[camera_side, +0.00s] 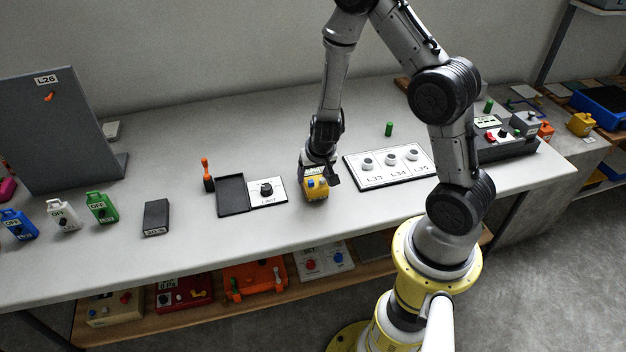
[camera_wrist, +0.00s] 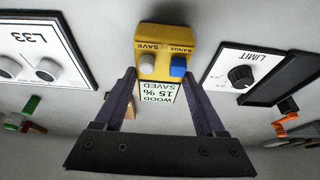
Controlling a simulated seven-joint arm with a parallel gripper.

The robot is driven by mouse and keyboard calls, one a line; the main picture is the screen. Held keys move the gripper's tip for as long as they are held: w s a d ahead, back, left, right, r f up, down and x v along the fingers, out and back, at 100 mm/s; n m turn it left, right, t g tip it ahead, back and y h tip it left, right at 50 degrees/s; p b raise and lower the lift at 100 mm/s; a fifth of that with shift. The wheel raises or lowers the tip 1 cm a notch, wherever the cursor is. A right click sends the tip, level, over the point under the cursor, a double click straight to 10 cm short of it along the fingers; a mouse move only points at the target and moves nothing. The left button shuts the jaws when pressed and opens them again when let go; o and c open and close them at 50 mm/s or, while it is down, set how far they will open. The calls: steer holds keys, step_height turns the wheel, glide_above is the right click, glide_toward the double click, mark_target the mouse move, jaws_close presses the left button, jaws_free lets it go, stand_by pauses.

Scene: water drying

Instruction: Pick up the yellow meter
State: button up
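The yellow meter (camera_side: 317,189) stands on the white table near its front edge. In the wrist view the meter (camera_wrist: 165,46) shows a white knob, a blue knob and a label reading "WOOD 15 % SAVED". My gripper (camera_side: 320,177) is low over the meter, pointing down. In the wrist view my gripper (camera_wrist: 159,72) has its fingers apart, one on each side of the meter's near end. The gaps beside the meter are very small, and contact is hard to tell. The meter seems to rest on the table.
A white LIMIT panel (camera_side: 274,191) and black tray (camera_side: 233,208) stand close on the left. A white panel with several knobs (camera_side: 377,178) lies close on the right. A dark block (camera_side: 156,217) and an orange-handled tool (camera_side: 207,176) are farther left.

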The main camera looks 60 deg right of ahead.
steer(key=c, duration=0.7)
jaws_close()
steer(key=shift+r, duration=0.15)
